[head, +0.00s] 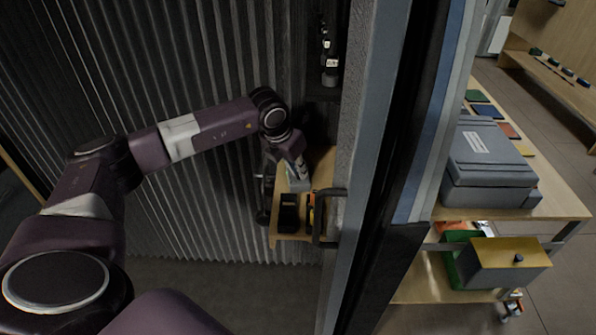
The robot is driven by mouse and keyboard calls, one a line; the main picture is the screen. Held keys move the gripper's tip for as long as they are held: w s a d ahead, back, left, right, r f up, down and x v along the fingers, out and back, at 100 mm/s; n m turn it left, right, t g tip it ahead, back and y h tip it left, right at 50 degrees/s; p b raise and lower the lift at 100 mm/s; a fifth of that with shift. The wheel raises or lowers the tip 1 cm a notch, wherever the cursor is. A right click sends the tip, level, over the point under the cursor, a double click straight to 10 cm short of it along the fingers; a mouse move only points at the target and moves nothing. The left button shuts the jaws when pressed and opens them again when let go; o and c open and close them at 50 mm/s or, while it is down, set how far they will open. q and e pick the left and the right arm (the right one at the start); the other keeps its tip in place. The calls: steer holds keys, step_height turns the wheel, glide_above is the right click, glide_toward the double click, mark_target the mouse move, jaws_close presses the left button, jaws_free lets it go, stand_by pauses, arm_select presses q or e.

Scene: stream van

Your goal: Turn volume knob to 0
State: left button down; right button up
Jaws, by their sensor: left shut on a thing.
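My left arm reaches in from the left, across the corrugated wall. My left gripper (299,184) points down at a small wooden shelf (322,170). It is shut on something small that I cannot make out. The volume knob cannot be picked out; the gripper and the shadow around it may hide it. A small black box (288,212) stands on the shelf just below the gripper, with an orange item (311,208) to its right. My right gripper is not in view.
A grey door post (356,150) with a dark handle (330,192) stands close to the right of the gripper. Bottles (330,65) stand on a ledge above. Farther right, a grey case (488,165) lies on a wooden table, with a grey-and-gold box (500,265) below.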

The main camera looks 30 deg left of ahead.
arm_select(q)
steer(key=n+y+b, duration=0.1)
steer(key=n, duration=0.1)
steer(key=n+y+b, duration=0.1)
steer(key=n+b, duration=0.1)
steer(key=n, duration=0.1)
steer(key=shift+w+d+f, duration=0.1)
steer(key=shift+d+f, duration=0.05)
steer(key=shift+d, duration=0.05)
steer(key=n+y+b, duration=0.1)
steer(key=n+b, duration=0.1)
steer(key=n, duration=0.2)
steer(key=shift+g, duration=0.4)
steer(key=n+b, duration=0.1)
steer(key=n, duration=0.1)
steer(key=shift+d+n+g+y, duration=0.1)
steer(key=shift+n+g+y, duration=0.2)
steer(key=shift+g+y, duration=0.1)
steer(key=shift+w+n+g+y+b, duration=0.1)
steer(key=shift+n+g+y+b, duration=0.3)
steer(key=shift+n, duration=1.1)
steer(key=c, duration=2)
jaws_free()
steer(key=shift+o, duration=0.2)
steer(key=shift+r, duration=0.2)
